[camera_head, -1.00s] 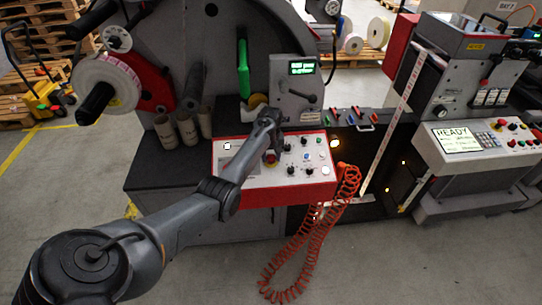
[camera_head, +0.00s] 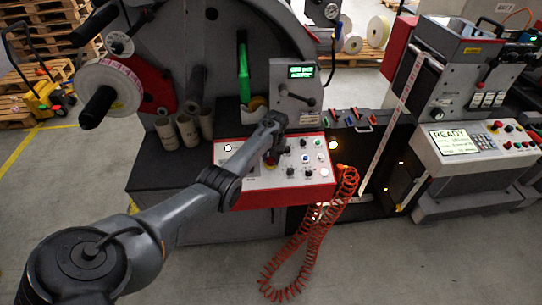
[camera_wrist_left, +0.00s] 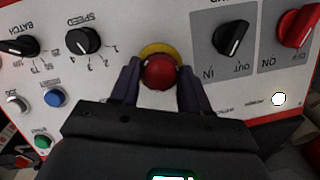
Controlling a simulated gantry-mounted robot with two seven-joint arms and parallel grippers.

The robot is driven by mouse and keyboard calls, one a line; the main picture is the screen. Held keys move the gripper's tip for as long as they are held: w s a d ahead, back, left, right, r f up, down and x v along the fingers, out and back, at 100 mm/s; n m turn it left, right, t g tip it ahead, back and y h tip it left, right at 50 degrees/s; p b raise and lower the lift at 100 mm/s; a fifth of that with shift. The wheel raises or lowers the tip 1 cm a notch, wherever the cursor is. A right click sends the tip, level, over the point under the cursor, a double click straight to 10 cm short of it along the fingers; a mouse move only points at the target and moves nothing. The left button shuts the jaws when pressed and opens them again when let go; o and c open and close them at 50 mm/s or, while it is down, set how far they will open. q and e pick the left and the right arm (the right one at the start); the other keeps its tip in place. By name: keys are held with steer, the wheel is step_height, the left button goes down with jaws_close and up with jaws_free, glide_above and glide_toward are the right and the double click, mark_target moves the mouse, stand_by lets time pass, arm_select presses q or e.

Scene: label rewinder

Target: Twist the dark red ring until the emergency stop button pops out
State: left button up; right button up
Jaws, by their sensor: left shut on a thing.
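The emergency stop button (camera_wrist_left: 160,72) is a round red knob on a yellow disc (camera_wrist_left: 160,49), set in the white control panel (camera_head: 226,182). In the left wrist view my left gripper (camera_wrist_left: 160,84) has one dark finger on each side of the knob and is shut on it. In the head view the gripper (camera_head: 271,158) points down at the panel and mostly hides the button. I cannot tell a separate dark red ring from the knob. My right gripper is not in view.
Near the button are a black speed knob (camera_wrist_left: 83,41), an in/out knob (camera_wrist_left: 230,38), a red switch (camera_wrist_left: 297,27) and a blue button (camera_wrist_left: 54,98). A coiled orange cable (camera_head: 318,236) hangs from the panel's right side. Cardboard cores (camera_head: 187,130) stand at its left.

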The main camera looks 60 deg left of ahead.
arm_select(q)
steer(key=shift+m+g+y+p, duration=0.3)
steer(key=shift+m+y+p, duration=0.2)
steer(key=shift+m, duration=1.4)
steer(key=o, duration=1.1)
steer(key=shift+w, duration=0.1)
steer(key=shift+w+d+r+p, duration=0.25)
steer(key=shift+r+p, duration=0.15)
steer(key=shift+r, duration=1.35)
steer(key=shift+w+d+r+p, duration=0.25)
steer(key=shift+r+p, duration=0.2)
steer(key=shift+r, duration=1.35)
steer(key=shift+w+d+r+p, duration=0.2)
steer(key=shift+d+r+p, duration=0.15)
steer(key=shift+r, duration=1.4)
